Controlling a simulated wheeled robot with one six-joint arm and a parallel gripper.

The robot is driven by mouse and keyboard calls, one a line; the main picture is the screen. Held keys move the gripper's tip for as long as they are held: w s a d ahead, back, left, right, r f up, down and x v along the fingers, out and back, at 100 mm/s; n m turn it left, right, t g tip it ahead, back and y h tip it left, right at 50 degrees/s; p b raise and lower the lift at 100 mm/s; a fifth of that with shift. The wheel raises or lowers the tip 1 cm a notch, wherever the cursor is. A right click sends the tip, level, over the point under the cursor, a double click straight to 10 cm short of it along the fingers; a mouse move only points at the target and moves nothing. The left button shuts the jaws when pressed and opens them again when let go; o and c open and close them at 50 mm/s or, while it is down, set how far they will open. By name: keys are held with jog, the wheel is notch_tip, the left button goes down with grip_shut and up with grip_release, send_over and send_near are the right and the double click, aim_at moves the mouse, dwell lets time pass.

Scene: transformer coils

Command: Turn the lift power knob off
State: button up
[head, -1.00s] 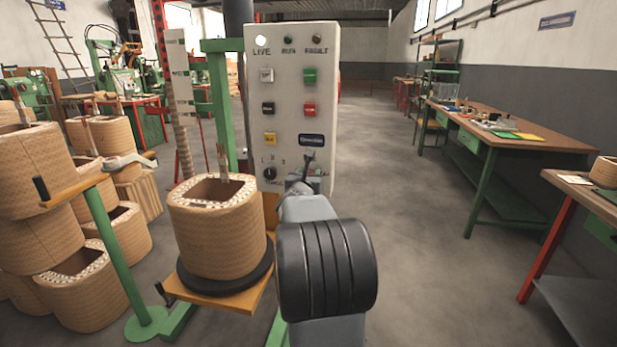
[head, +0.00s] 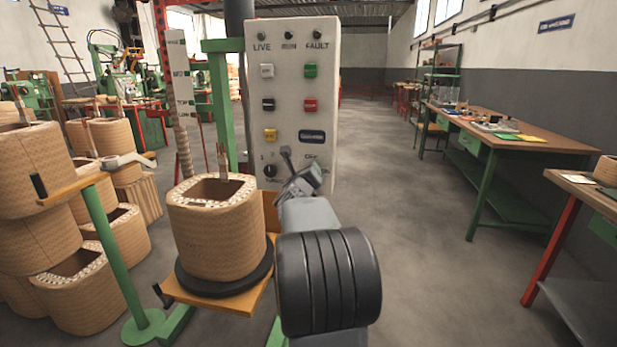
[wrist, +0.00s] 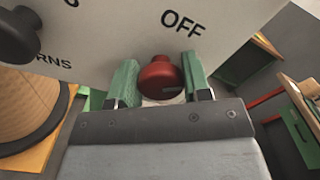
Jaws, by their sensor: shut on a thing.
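The lift power knob is a dark red round knob (wrist: 161,76) under the printed word OFF in the wrist view. My gripper (wrist: 160,66) has its two green fingers on either side of it, closed on it. A small pale mark shows on the knob's lower right. In the head view my gripper (head: 302,182) reaches the lower right of the white control panel (head: 288,125) and hides the knob. The LIVE lamp (head: 262,36) at the panel's top left is dark.
A black selector knob (head: 270,171) sits left of my gripper on the panel. A wound coil (head: 215,235) stands on an orange platform (head: 235,302) close to my arm's left. A workbench (head: 545,145) stands right, with clear floor between.

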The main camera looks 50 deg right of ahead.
jog(key=n, duration=0.5)
jog(key=shift+w+f+n, duration=0.1)
jog(key=shift+n, duration=0.3)
jog(key=n+p, duration=0.1)
jog(key=n, duration=0.3)
jog(key=shift+f+n, duration=0.1)
jog(key=shift+n, duration=0.6)
jog(key=o, duration=0.9)
jog(key=p+v, duration=0.1)
jog(key=v, duration=1.3)
jog(key=shift+w+p, duration=0.1)
jog(key=shift+p, duration=0.25)
